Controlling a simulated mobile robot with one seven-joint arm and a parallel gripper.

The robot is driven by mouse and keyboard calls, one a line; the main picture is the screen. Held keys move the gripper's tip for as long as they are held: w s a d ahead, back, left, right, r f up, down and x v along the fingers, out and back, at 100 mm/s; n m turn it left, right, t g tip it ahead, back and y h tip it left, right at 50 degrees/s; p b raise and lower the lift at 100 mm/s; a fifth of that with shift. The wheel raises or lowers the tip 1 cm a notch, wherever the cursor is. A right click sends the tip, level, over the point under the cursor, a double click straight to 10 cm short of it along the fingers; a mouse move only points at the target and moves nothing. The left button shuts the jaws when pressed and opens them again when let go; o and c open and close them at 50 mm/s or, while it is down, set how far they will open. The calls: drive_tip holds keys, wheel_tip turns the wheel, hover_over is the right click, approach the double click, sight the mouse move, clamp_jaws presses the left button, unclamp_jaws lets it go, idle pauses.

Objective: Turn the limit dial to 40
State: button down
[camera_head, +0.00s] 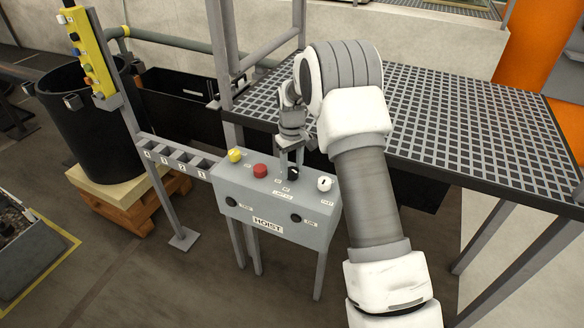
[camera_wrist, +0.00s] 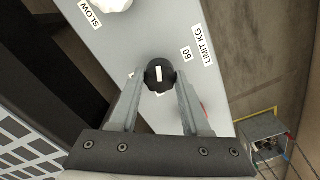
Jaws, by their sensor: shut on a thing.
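The limit dial (camera_head: 293,173) is a small black knob on the sloping top of the grey hoist box (camera_head: 233,186). In the wrist view the dial (camera_wrist: 159,76) has a white pointer line, lying roughly up and down in the picture. The printed "60" (camera_wrist: 186,53) and "LIMIT KG" (camera_wrist: 202,46) are to its right. Another label by the dial is partly hidden, and I cannot read a 40. My gripper (camera_head: 291,161) points down from above and is shut on the dial, one finger on each side; the fingers also show in the wrist view (camera_wrist: 158,83).
On the box, a red button (camera_head: 260,171) and yellow button (camera_head: 235,155) are left of the dial; a white knob (camera_head: 324,184) is close on its right. A black grating platform (camera_head: 450,120) stands behind. A yellow button strip (camera_head: 88,50) is at left.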

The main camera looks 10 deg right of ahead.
sight(292, 170)
drive_tip(key=shift+m, duration=0.8)
drive_tip(key=shift+c, duration=1.9)
unclamp_jaws()
wheel_tip(292, 170, up, 18)
drive_tip(key=p, duration=0.1)
drive_tip(key=shift+f, duration=0.25)
